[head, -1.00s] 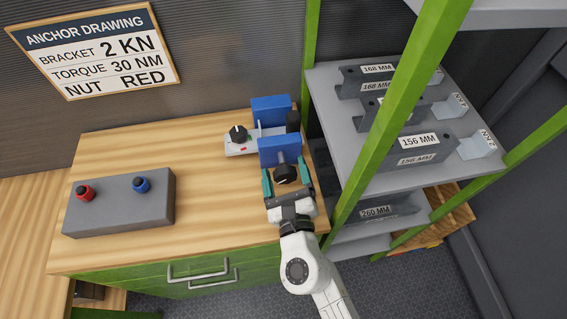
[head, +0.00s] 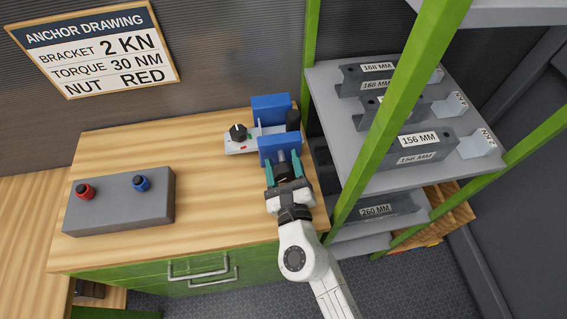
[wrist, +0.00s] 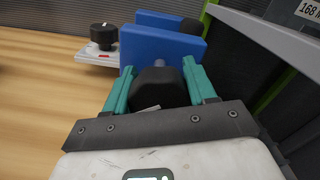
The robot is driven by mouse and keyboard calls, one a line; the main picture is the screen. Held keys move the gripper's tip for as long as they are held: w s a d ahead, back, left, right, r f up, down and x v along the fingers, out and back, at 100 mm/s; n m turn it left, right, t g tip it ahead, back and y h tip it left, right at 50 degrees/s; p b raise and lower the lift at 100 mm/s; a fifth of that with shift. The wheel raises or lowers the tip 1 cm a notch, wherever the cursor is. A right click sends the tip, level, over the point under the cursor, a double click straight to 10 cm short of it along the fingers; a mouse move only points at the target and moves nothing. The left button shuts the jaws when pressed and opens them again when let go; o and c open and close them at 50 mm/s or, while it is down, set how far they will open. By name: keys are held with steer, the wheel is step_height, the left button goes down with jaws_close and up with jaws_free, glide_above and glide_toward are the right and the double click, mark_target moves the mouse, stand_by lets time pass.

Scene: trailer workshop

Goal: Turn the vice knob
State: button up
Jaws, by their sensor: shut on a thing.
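The vice has two blue jaws; the rear jaw (head: 271,107) and the front jaw (head: 279,150) stand at the right end of the wooden bench. The black vice knob (wrist: 160,88) sits in front of the front jaw on a grey shaft (wrist: 158,67). My gripper (head: 283,168) reaches in from the front, and its teal fingers lie on either side of the knob. It is shut on the knob, which the gripper mostly hides in the head view. A black dial (head: 238,132) stands on the light plate left of the vice.
A grey block (head: 120,206) with a red nut (head: 85,192) and a blue nut (head: 140,183) lies at the bench's left. A shelf with green posts (head: 385,130) and labelled brackets (head: 414,148) stands close on the right. The bench middle is clear.

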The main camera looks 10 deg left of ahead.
steer(key=shift+c, duration=0.7)
steer(key=shift+m, duration=0.3)
steer(key=m+b, duration=0.2)
steer(key=shift+f+m, duration=0.15)
steer(key=shift+m, duration=0.15)
steer(key=m+b, duration=0.1)
steer(key=m, duration=0.1)
steer(key=shift+m, duration=0.4)
steer(key=m+b, duration=0.3)
steer(key=m, duration=0.2)
steer(key=shift+m, duration=0.4)
steer(key=o, duration=1)
